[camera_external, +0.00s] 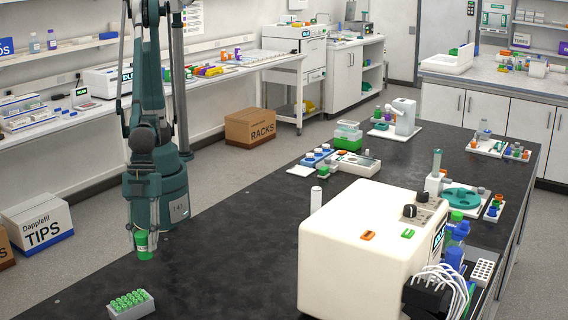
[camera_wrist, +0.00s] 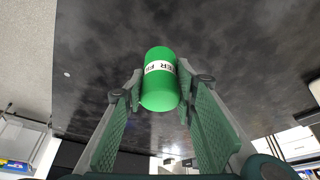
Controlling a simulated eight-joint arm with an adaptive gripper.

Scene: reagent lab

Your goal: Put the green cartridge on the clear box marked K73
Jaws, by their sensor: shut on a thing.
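The green cartridge (camera_external: 144,252) is a green cylinder with a white band and partly readable dark lettering, also seen in the wrist view (camera_wrist: 160,80). My gripper (camera_external: 143,238) is shut on it and holds it above the near left part of the black bench. In the wrist view the cartridge sits between the fingertips (camera_wrist: 158,97).
A white rack of several green-capped tubes (camera_external: 131,304) stands at the bench's near left. A large cream instrument (camera_external: 350,245) fills the near right. A blue rack (camera_external: 318,160) with white-topped pieces lies before the clear box. The dark bench top (camera_external: 235,245) between is clear.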

